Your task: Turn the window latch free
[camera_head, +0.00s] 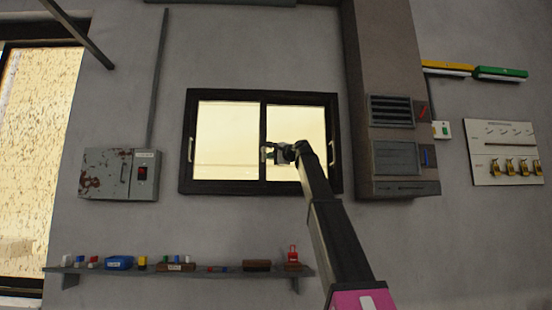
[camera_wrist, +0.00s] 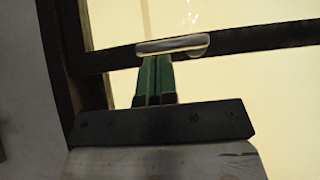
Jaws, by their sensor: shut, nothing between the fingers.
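The window (camera_head: 264,98) has a dark frame with two bright panes and a dark middle bar. A pale latch (camera_head: 263,154) sits on the middle bar. In the wrist view the latch (camera_wrist: 170,45) is a rounded metal piece lying along the dark bar (camera_wrist: 240,40). My gripper (camera_head: 271,153) is in front of the middle bar at the latch. In the wrist view its green fingers (camera_wrist: 154,82) are together, with their tips at the latch's near edge. I cannot tell whether they touch it. The latch's far side and pivot are not clear.
Pale handles (camera_head: 190,149) and (camera_head: 331,152) are on the window's outer sides. A grey duct (camera_head: 385,60) stands close on the right, and a rusty box (camera_head: 105,174) hangs left. A shelf (camera_head: 200,268) with small items runs below.

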